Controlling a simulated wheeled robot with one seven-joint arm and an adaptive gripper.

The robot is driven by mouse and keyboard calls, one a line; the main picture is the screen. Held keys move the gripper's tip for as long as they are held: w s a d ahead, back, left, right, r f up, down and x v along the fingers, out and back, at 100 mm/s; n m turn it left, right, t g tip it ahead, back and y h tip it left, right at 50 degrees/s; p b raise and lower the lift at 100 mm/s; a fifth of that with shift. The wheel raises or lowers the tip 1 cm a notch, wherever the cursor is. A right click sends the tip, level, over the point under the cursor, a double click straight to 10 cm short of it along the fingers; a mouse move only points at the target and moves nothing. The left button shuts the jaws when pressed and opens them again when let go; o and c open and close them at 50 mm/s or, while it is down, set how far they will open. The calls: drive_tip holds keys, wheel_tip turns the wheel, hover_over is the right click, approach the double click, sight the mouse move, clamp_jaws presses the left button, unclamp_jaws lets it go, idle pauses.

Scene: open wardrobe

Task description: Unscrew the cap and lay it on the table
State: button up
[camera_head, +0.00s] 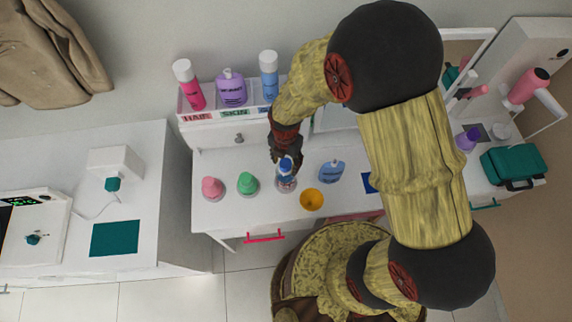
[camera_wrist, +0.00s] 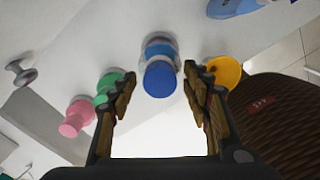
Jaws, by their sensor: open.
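A clear bottle with a blue cap (camera_head: 286,163) stands on the white table (camera_head: 228,212), in a row with a pink one and a green one. In the wrist view the round blue cap (camera_wrist: 160,79) faces the camera, with the bottle's body (camera_wrist: 161,45) behind it. My gripper (camera_head: 283,158) is right at the cap in the head view, partly hiding it. In the wrist view my gripper (camera_wrist: 160,71) is open, with one finger on each side of the cap and visible gaps to both.
A pink bottle (camera_head: 212,189) and a green bottle (camera_head: 247,183) stand to the left. A yellow cup (camera_head: 312,200) is close on the right front, and a blue bottle (camera_head: 331,171) is farther right. A shelf rack (camera_head: 199,119) with bottles stands behind.

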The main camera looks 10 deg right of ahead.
drive_tip(key=m, duration=0.4)
drive_tip(key=shift+m, duration=0.3)
drive_tip(key=m, duration=0.3)
drive_tip(key=shift+m, duration=0.3)
drive_tip(key=m, duration=0.9)
drive_tip(key=shift+p, duration=0.3)
drive_tip(key=c, duration=1.1)
drive_tip(key=shift+c, duration=0.5)
